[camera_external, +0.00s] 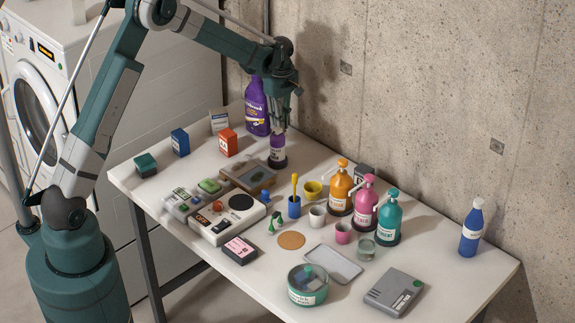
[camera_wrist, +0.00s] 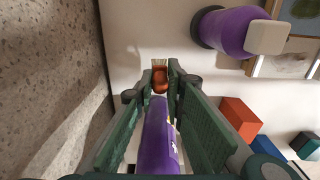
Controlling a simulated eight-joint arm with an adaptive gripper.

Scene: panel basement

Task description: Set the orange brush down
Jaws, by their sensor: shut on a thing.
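In the wrist view the orange brush (camera_wrist: 160,83), with pale bristles pointing away, is between the fingertips of my gripper (camera_wrist: 160,75), which is shut on it. In the external view my gripper (camera_external: 279,120) is at the far side of the table, just above the small purple bottle; I cannot make out the brush there. The white tabletop (camera_external: 150,183) is below. I cannot tell whether the brush touches it.
A tall purple bottle (camera_external: 256,110) stands close by the gripper; in the wrist view a purple bottle (camera_wrist: 157,140) shows between the fingers. The small purple bottle (camera_external: 278,152) and a framed tray (camera_external: 236,172) are near. Orange (camera_external: 227,143) and blue (camera_external: 180,143) boxes stand left. The concrete wall is behind.

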